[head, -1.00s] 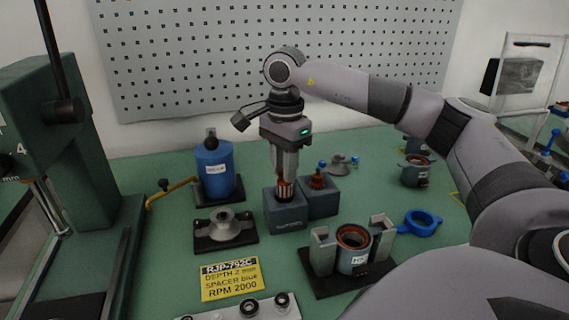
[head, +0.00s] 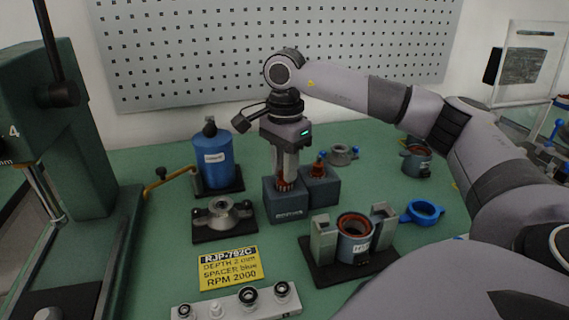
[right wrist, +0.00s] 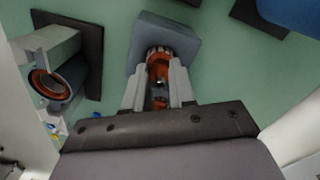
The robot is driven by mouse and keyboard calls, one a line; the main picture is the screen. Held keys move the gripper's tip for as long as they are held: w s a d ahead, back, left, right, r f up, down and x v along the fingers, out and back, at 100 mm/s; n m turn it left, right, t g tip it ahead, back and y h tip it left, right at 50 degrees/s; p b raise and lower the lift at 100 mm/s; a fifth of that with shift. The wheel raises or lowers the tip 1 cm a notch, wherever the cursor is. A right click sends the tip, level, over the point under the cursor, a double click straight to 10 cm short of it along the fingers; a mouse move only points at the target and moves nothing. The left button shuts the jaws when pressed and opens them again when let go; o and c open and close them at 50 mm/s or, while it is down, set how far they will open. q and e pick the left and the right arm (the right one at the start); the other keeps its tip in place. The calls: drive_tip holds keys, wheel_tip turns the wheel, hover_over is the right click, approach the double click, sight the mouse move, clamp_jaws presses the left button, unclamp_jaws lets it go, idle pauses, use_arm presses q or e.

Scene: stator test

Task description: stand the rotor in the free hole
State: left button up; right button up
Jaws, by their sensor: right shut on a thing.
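My right gripper (head: 286,180) is shut on the rotor (head: 285,184), a copper-banded cylinder held upright between the fingers. The rotor's lower end is in the top of the left dark grey block (head: 287,212); how deep it sits is hidden. The right wrist view shows the rotor (right wrist: 160,70) between both fingers (right wrist: 158,88), its far end at the block (right wrist: 188,40). The right grey block (head: 322,190) stands behind and to the right, with another copper-coloured rotor (head: 319,168) upright in it. My left gripper is out of view.
A stator (head: 354,235) stands in a fixture (head: 324,272) at front right. A blue ring (head: 423,212) lies to its right. A grey flanged part (head: 222,211), blue canister (head: 213,160) and yellow card (head: 230,270) are at left. A green press (head: 85,130) stands far left.

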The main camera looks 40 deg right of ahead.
drive_tip(key=o, duration=0.9)
drive_tip(key=shift+o, duration=0.2)
drive_tip(key=shift+r, duration=0.4)
wheel_tip(320, 180, up, 6)
drive_tip(key=shift+r, duration=0.25)
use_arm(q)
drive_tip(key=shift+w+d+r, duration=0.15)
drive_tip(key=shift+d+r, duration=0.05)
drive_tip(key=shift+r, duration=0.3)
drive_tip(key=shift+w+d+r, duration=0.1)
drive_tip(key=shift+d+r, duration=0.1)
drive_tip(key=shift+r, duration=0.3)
